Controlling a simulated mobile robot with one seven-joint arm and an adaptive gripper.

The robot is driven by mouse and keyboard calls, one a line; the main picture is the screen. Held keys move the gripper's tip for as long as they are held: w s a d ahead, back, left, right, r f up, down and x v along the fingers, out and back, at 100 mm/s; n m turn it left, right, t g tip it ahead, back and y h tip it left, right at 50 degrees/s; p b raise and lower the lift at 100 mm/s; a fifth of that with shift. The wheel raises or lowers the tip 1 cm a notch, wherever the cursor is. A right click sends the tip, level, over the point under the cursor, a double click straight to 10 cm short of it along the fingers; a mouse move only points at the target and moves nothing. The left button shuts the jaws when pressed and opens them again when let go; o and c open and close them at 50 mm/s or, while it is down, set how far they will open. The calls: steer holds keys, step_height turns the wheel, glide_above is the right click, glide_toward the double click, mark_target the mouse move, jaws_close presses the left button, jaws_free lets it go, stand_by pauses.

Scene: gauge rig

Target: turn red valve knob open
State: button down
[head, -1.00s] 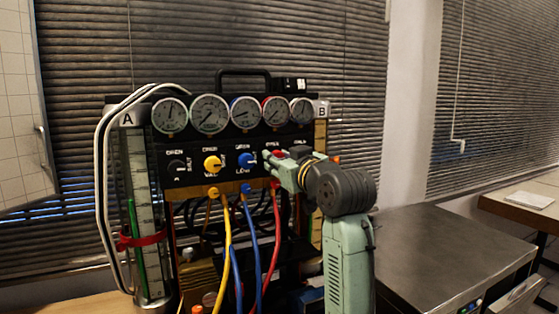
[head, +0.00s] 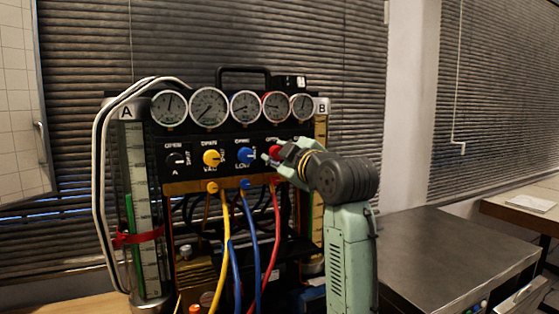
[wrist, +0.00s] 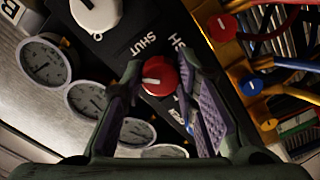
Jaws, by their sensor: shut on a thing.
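The red valve knob (head: 274,153) is on the black panel, right of the blue knob (head: 246,155). It also shows in the wrist view (wrist: 159,76), with a white pointer mark on its face and the word SHUT printed near it. My gripper (wrist: 160,70) has one finger on each side of the red knob and is shut on it. In the head view my gripper (head: 279,157) reaches the panel from the right and partly covers the knob and its labels. The exact contact at the fingertips is hard to see.
Round gauges (head: 245,107) line the panel above the knobs. A yellow knob (head: 211,158) and a black knob (head: 176,159) are to the left. Yellow, blue and red hoses (head: 272,235) hang below. A pale knob (wrist: 97,12) is close by in the wrist view. A metal cabinet (head: 440,245) stands right.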

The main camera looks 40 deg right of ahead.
steer(key=n+b, duration=0.2)
steer(key=n, duration=0.7)
steer(key=shift+f, duration=0.1)
steer(key=shift+n, duration=0.3)
stand_by(0.4)
steer(key=c, duration=1.2)
jaws_free()
steer(key=shift+c, duration=0.2)
steer(key=v, duration=1.2)
